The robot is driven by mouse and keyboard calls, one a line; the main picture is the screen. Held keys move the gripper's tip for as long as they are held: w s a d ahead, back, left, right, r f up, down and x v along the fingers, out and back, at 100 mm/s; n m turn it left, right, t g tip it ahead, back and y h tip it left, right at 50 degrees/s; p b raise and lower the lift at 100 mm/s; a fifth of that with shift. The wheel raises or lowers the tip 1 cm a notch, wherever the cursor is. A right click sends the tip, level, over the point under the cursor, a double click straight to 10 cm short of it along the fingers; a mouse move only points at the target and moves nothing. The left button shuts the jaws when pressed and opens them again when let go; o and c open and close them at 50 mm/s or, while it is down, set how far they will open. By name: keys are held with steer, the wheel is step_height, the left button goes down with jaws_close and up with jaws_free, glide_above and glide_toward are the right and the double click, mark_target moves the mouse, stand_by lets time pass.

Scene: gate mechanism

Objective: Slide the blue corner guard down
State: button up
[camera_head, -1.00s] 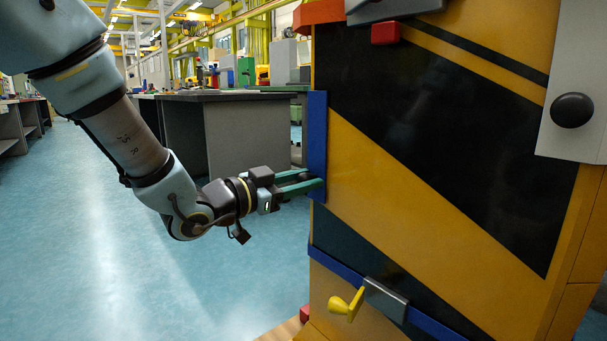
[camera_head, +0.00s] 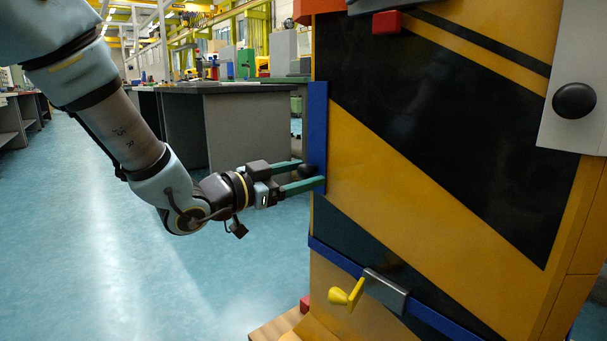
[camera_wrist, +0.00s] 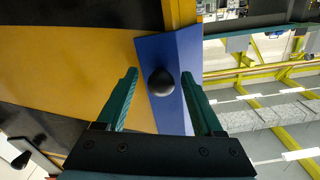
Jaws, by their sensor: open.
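The blue corner guard (camera_head: 317,115) is an upright strip on the near left edge of the yellow-and-black panel. In the wrist view the guard (camera_wrist: 177,58) carries a round black knob (camera_wrist: 160,82). My gripper (camera_wrist: 160,73) is open, with one green finger on each side of the knob and visible gaps between. The guard's lower end is a little above the slanting blue strip.
On the panel (camera_head: 440,210), a yellow handle (camera_head: 346,293) and a grey block (camera_head: 385,291) sit low on the slanting blue strip (camera_head: 430,320). A red block (camera_head: 386,22) is near the top, a black knob (camera_head: 574,101) at right. Floor left of the panel is free.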

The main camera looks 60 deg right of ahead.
steer(key=p+v, duration=0.2)
steer(key=v, duration=0.8)
steer(key=shift+a, duration=0.15)
